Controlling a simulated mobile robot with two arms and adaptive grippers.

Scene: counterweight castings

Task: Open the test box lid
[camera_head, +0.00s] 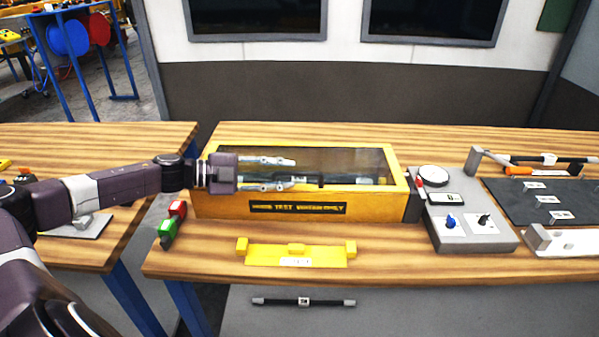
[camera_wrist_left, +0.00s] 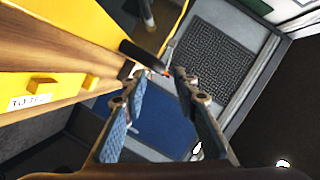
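The yellow test box (camera_head: 218,206) stands on the wooden bench in the head view, with a black label on its front. Its dark see-through lid (camera_head: 345,160) looks closed and lies flat across the top. My left gripper (camera_head: 299,171) comes in from the left and overlaps the lid in the head view, fingers pointing right. Its two fingers are apart with nothing between them, as the left wrist view (camera_wrist_left: 158,85) also shows. The exact height above the lid is hard to tell. The box's yellow side (camera_wrist_left: 60,45) shows at left there. My right gripper is not in view.
A grey control panel (camera_head: 465,220) stands right of the box. A dark bar (camera_head: 303,302) shows below the bench edge.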

